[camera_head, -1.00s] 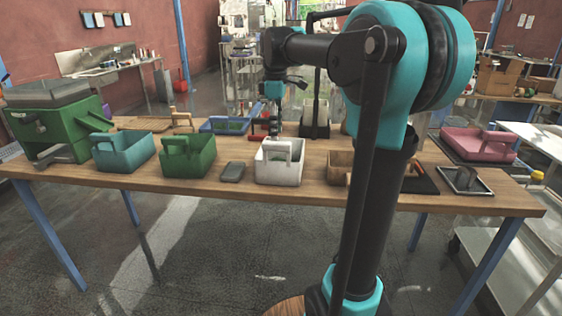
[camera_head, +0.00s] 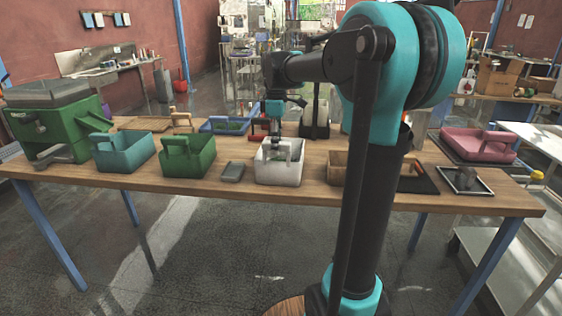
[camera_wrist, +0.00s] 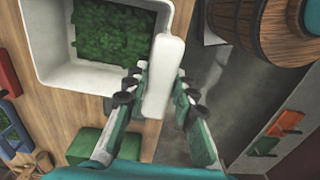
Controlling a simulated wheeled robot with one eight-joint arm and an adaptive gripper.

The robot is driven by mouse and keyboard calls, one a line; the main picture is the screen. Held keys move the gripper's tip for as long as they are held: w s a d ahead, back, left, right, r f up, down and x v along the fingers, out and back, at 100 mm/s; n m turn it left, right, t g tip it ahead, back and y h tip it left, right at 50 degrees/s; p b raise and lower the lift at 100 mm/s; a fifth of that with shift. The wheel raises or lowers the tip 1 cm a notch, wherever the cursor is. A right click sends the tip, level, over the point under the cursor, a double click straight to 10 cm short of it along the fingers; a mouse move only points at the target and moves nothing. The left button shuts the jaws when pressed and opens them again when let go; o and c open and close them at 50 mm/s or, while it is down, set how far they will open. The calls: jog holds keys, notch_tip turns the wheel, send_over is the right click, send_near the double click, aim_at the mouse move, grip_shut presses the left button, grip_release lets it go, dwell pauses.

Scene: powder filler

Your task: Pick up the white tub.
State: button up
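The white tub (camera_head: 279,177) stands upright on the wooden table, near its front edge. In the wrist view the tub (camera_wrist: 50,65) holds green leafy-looking material, and its white bar handle (camera_wrist: 165,78) runs between the fingers. My gripper (camera_wrist: 158,92) is open, with one finger on each side of the handle. A narrow gap seems to show at the left finger; contact at the right finger is hard to tell. In the head view my gripper (camera_head: 276,141) points down over the tub, its fingertips small and partly hidden by the handle.
A wooden container (camera_head: 337,168) is close on the right, partly behind my arm. A blue tray (camera_head: 222,126) lies behind.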

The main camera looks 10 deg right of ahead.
grip_shut()
jog(key=shift+r, duration=0.15)
